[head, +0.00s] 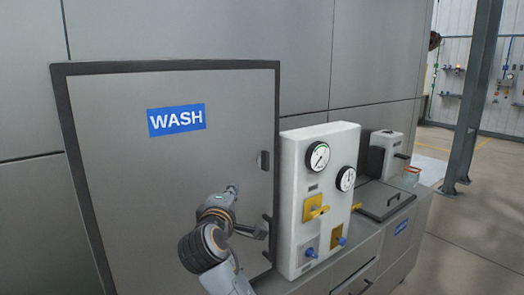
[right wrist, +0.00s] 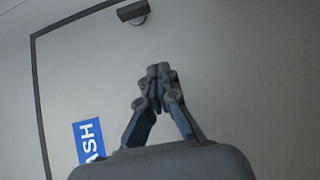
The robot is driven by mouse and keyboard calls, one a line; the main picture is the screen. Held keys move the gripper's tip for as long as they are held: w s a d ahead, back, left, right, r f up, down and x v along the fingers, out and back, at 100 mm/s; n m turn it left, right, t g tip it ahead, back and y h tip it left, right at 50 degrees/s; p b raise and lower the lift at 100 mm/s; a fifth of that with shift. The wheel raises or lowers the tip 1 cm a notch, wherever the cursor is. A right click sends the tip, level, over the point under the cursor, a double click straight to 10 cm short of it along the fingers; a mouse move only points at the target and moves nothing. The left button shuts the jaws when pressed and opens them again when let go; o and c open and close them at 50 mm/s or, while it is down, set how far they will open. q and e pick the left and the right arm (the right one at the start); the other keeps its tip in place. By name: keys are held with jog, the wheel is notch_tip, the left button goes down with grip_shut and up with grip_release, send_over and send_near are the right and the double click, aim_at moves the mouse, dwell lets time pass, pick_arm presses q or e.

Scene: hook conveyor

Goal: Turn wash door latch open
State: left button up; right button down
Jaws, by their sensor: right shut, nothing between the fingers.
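The grey wash door (head: 150,190) stands closed in its dark frame, with a blue WASH sign (head: 176,120) on it. A small dark latch (head: 264,160) sits on the door near its right edge; a dark latch piece also shows at the top of the right wrist view (right wrist: 132,11). My right gripper (head: 234,188) is in front of the door, lower and left of the latch. Its fingers are together and empty in the right wrist view (right wrist: 158,72), apart from the latch. My left gripper is not in view.
A white gauge panel (head: 330,165) with dials and yellow and blue knobs stands close to the right of the door. A grey counter (head: 375,245) runs right, holding a white device (head: 392,150) and a dark lid (head: 385,198). Open floor (head: 480,225) lies farther right.

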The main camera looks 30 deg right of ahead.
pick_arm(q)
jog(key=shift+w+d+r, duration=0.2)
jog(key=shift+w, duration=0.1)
pick_arm(e)
jog(key=shift+m+h, duration=0.3)
jog(key=shift+h, duration=0.2)
jog(key=r, duration=0.1)
jog(key=s+r, duration=0.1)
jog(key=d+r, duration=0.1)
jog(key=r, duration=0.1)
jog(key=shift+s, duration=0.2)
jog(key=p, duration=0.4)
send_near(261, 156)
jog(key=w, duration=0.3)
jog(key=shift+w+a+r, duration=0.25)
jog(key=shift+w+r, duration=0.1)
jog(key=shift+r, duration=0.05)
jog(key=d+p, duration=0.2)
jog(key=d, duration=0.1)
jog(key=shift+w+d+f, duration=0.1)
jog(key=shift+w+d, duration=0.1)
jog(key=shift+w, duration=0.2)
jog(key=shift+s+d+f, duration=0.1)
jog(key=shift+d, duration=0.4)
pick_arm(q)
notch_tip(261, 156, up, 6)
